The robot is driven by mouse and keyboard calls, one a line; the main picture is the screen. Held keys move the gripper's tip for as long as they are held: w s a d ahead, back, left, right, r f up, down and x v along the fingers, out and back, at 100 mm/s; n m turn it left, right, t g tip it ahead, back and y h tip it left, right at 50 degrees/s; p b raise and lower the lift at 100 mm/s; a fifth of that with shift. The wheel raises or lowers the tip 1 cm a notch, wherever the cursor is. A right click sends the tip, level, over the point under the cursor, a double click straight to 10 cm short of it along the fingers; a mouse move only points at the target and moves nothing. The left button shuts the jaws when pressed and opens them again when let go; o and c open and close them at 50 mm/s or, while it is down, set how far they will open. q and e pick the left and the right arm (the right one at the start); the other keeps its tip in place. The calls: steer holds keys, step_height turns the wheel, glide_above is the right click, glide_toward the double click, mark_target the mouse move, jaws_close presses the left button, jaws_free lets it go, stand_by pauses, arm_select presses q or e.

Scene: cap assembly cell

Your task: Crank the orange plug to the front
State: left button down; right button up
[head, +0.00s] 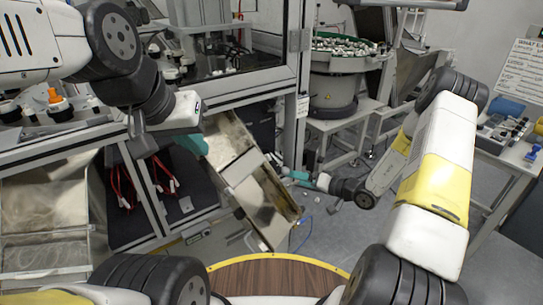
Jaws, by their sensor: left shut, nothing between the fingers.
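The orange plug (54,95) is small and stands upright on a white round base at the left, on the machine's ledge. My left arm comes in from the upper left, passing above and to the right of the plug. My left gripper (193,145) shows teal below its white housing. It is shut and empty, right of the plug and clearly apart from it, over the upper end of a metal chute. My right gripper (290,176) is small, teal and partly hidden, beside the chute's right edge. I cannot tell whether it is open.
The open metal chute (243,183) slopes down in the middle. Red cables (163,178) hang in a dark opening below the ledge. A bowl feeder (333,85) full of small parts stands behind. A table with equipment (505,128) is at the right.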

mark_target(276, 168)
steer(key=w+a, duration=0.2)
steer(key=a, duration=0.1)
steer(key=w+a, duration=0.2)
steer(key=a, duration=0.1)
steer(key=w+a, duration=0.2)
steer(key=shift+w+a, duration=0.3)
steer(key=shift+a, duration=0.1)
steer(key=shift+w+a+f, duration=0.15)
steer(key=shift+w+a, duration=0.15)
steer(key=shift+a, duration=0.1)
steer(key=c, duration=1.4)
